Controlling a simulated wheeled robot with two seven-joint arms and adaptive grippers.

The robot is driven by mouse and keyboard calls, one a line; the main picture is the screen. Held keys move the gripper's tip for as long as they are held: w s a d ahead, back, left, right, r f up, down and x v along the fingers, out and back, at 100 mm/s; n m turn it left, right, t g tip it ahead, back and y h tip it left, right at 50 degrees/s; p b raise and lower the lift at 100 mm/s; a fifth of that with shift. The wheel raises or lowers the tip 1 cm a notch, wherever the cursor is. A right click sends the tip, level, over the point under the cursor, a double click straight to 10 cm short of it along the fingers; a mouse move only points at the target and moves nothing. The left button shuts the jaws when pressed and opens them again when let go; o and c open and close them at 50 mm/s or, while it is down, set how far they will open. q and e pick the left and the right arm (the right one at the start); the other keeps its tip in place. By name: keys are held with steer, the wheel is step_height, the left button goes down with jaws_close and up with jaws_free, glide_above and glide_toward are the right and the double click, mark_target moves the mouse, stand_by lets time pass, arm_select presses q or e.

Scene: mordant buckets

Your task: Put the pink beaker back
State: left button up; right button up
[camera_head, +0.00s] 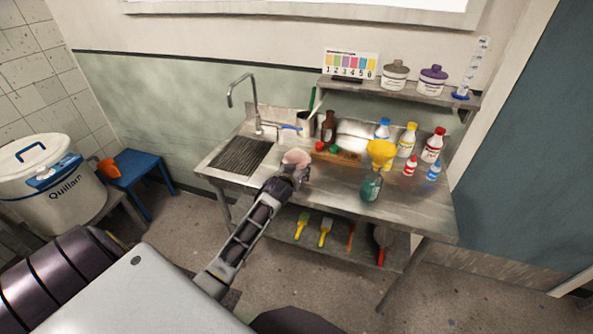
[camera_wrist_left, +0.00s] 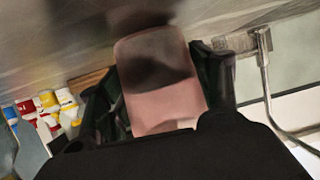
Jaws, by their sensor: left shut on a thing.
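The pink beaker (camera_head: 296,158) is at the front middle of the steel table, at the end of my left arm in the head view. My left gripper (camera_head: 297,171) is shut on it. In the left wrist view the pink beaker (camera_wrist_left: 163,85) fills the middle, with a dark finger of the left gripper (camera_wrist_left: 160,100) on each side. Its open end and base are hard to tell apart. Whether it touches the table top is unclear. My right gripper is not in view.
The steel table (camera_head: 330,188) has a sink grate (camera_head: 242,155) and tap (camera_head: 243,90) at left. A green bottle with yellow funnel (camera_head: 371,186) stands to the right. Several capped bottles (camera_head: 407,140) stand behind. A wall shelf (camera_head: 400,93) holds two tubs.

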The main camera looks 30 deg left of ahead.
arm_select(q)
steer(key=shift+f, duration=0.25)
steer(key=o, duration=1.2)
steer(key=shift+r, duration=0.2)
steer(key=shift+b+v, duration=0.3)
steer(key=shift+v, duration=5.7)
steer(key=shift+f, duration=0.1)
